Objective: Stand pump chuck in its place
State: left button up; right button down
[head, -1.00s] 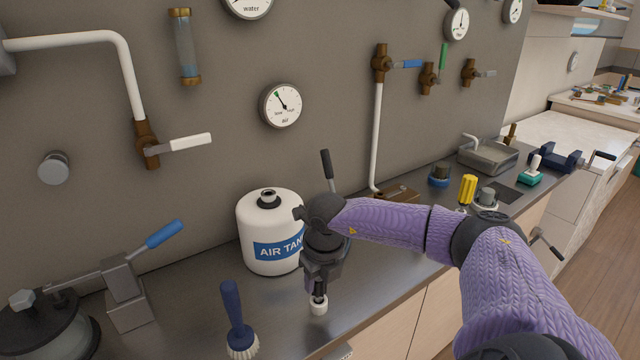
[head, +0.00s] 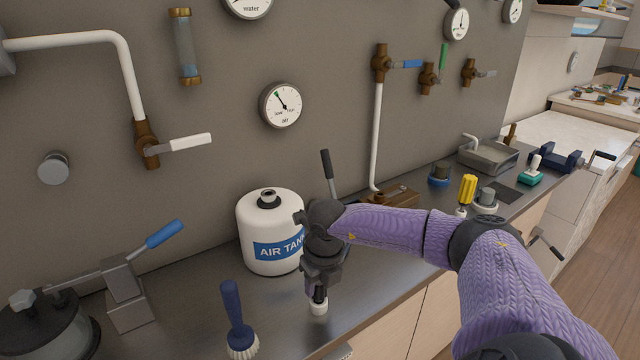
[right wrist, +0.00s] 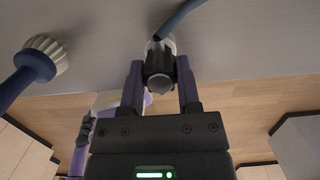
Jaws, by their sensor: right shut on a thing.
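My right gripper (head: 319,287) is low over the front of the steel counter, pointing down. It is shut on the pump chuck, a dark piece (right wrist: 158,72) that shows between the two fingers in the right wrist view. A small white round part (head: 319,306) shows right below the fingers at counter height. I cannot tell whether it belongs to the chuck or is a holder under it. A blue-grey hose (right wrist: 178,20) runs up and right from there in the right wrist view. My left gripper is not in view.
A white air tank (head: 268,225) stands just left of my right gripper. A blue brush (head: 235,318) stands at the front left. A blue-handled clamp (head: 130,275) is at the left. The counter's front edge is close.

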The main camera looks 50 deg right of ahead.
jog(key=shift+f, duration=0.25)
grip_release()
dwell(0.4)
